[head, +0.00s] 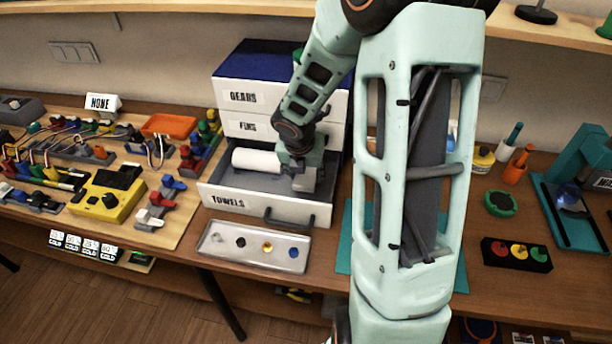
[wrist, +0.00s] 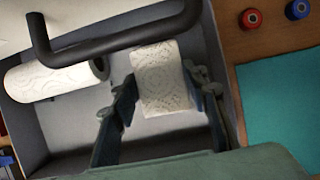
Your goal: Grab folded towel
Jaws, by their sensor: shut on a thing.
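The folded towel (wrist: 160,70) is a white, patterned block in the middle of the wrist view, inside the open drawer labelled TOWELS (head: 262,206). My gripper (wrist: 163,92) has one finger on each side of it and is shut on it. In the head view my gripper (head: 302,178) reaches down into the right part of the drawer, and the towel is mostly hidden there. I cannot tell whether the towel still touches the drawer floor.
A white paper roll (head: 256,161) lies in the drawer left of my gripper; it also shows in the wrist view (wrist: 52,80). The dark drawer handle (wrist: 115,38) crosses the wrist view. A tray (head: 252,258) with small parts lies before the drawer. A teal mat (wrist: 280,110) lies beside it.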

